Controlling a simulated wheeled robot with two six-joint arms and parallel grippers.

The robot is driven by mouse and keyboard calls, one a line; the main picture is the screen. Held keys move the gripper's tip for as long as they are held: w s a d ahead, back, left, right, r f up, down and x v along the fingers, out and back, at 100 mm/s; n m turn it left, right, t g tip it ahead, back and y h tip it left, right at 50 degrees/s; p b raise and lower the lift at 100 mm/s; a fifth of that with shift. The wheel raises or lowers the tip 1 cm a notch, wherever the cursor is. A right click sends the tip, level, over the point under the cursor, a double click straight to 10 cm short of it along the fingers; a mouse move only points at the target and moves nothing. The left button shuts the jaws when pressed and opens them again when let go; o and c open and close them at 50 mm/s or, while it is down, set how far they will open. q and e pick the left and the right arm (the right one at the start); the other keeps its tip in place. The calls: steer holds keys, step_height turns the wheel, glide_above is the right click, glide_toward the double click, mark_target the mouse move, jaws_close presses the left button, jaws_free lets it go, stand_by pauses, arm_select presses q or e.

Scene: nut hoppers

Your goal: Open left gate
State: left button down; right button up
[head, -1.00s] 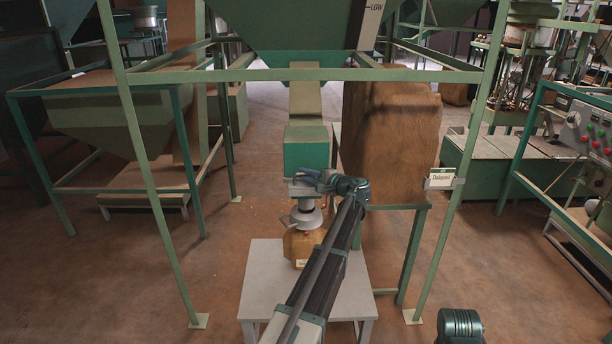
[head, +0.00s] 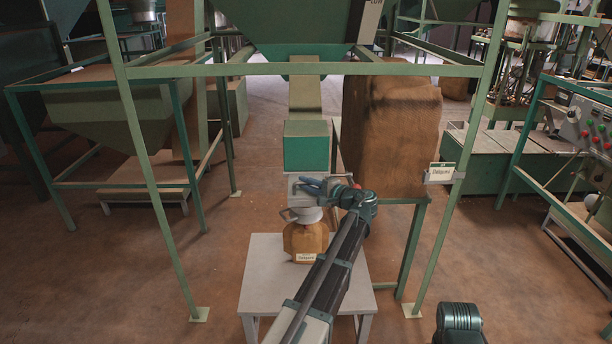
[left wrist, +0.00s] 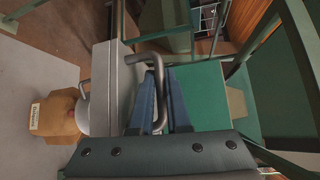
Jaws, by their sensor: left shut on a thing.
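The chute's green box (head: 306,150) hangs below the hopper (head: 300,20), with a grey metal part (head: 292,188) under it. In the left wrist view a bent grey metal handle (left wrist: 150,58) comes out beside the grey housing (left wrist: 112,85). My left gripper (head: 308,187) is just below the green box. In the left wrist view its blue fingers (left wrist: 164,100) are shut on the handle. Whether the gate is open cannot be told. My right gripper is not in view.
A tan labelled container (head: 304,240) with a grey funnel-like top stands on a small grey table (head: 260,285) below. A brown sack (head: 390,130) is on the right. Green frame posts (head: 165,215) stand on both sides. A label sign (head: 441,173) is on the right post.

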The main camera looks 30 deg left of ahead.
arm_select(q)
steer(key=c, duration=0.9)
jaws_free()
steer(key=shift+d, duration=0.1)
steer(key=p+v, duration=0.1)
steer(key=v, duration=1.2)
steer(key=shift+s+d+r+p, duration=0.1)
steer(key=shift+s+d+p, duration=0.05)
steer(key=shift+d+p, duration=0.2)
steer(key=s+d+f+g+h+p, duration=0.1)
steer(key=s+d+f+h, duration=0.3)
steer(key=s+d, duration=0.4)
steer(key=s+d+f+g+h+p, duration=0.1)
steer(key=s+d+f+h+p, duration=0.1)
steer(key=s+d+f+h, duration=0.3)
steer(key=s+d+f+g+h+p, duration=0.1)
steer(key=s+d+f+h, duration=0.4)
steer(key=s+d, duration=0.7)
steer(key=shift+s+d+f+n+g+h+p, duration=0.15)
steer(key=shift+s+n+g+h+p, duration=0.25)
steer(key=shift+s, duration=0.55)
